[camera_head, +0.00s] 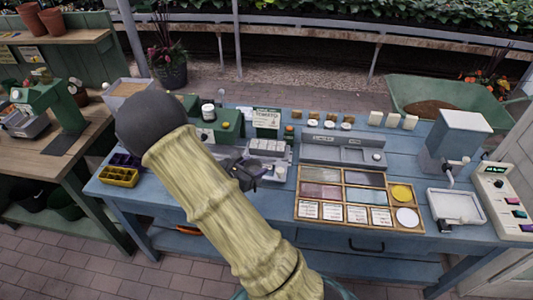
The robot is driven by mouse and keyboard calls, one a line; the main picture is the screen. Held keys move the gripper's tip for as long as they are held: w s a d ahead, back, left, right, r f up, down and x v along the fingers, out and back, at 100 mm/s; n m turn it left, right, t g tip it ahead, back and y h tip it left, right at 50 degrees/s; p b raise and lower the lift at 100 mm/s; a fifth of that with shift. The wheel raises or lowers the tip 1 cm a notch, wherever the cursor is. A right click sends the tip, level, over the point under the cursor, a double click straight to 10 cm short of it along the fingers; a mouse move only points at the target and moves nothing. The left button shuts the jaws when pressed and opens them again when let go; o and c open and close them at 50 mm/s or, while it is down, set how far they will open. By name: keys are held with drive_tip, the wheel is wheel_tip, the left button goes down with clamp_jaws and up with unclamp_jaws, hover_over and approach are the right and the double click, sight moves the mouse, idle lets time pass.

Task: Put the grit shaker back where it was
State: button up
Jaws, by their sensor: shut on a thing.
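My gripper (249,180) is dark and shows just right of my thick tan arm, low over the middle-left of the blue bench. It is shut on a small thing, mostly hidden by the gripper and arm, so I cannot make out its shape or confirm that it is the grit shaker.
A wooden compartment tray (299,197) with coloured fills and labels lies right of my gripper. A yellow bin (119,177) stands left. A grey-blue machine (460,135) stands right. Bare bench shows along the front edge.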

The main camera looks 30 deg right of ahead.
drive_tip(key=s+a+f+n+t+y+b, duration=0.1)
drive_tip(key=a+f+b, duration=0.4)
drive_tip(key=f, duration=0.6)
drive_tip(key=s+a+f+n+t+b, duration=0.2)
drive_tip(key=a+f+b, duration=0.3)
drive_tip(key=f, duration=0.7)
drive_tip(key=shift+a+f+y, duration=0.25)
drive_tip(key=shift+a+y, duration=0.15)
drive_tip(key=shift+a, duration=0.05)
